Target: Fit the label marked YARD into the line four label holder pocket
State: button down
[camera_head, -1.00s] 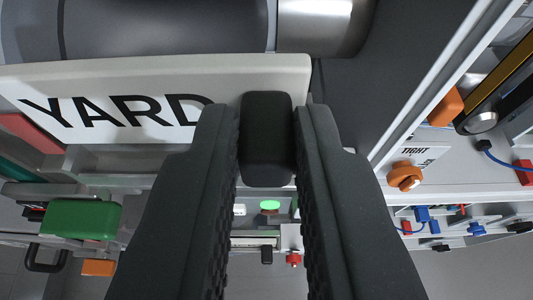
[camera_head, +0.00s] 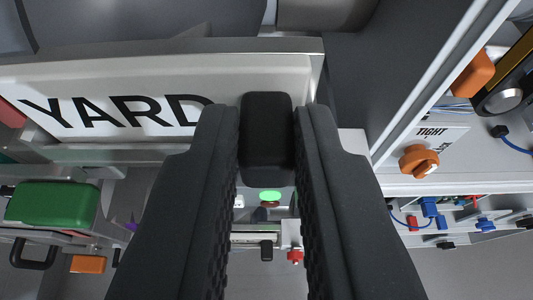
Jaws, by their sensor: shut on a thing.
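The white label marked YARD (camera_head: 120,108) spans the upper left of the view, tilted slightly. My gripper (camera_head: 267,138) is shut on the label's black grip tab (camera_head: 266,125) near its right end. My fingers hide part of the letter D and the label's lower right. A grey rim, apparently the label holder pocket (camera_head: 200,46), runs along the label's top edge and turns down at its right end. The label lies against or inside this rim; I cannot tell how deep. No line number is visible on the holder.
A large grey cylinder (camera_head: 140,22) lies above the holder. At the right are a pale panel edge (camera_head: 425,85) and an orange knob (camera_head: 418,160) beside the word TIGHT. A green block (camera_head: 53,203) and black handle (camera_head: 30,256) are at lower left.

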jog(key=shift+f, duration=0.2)
jog(key=c, duration=1.3)
grip_release()
jog(key=v, duration=1.3)
jog(key=shift+s, duration=0.35)
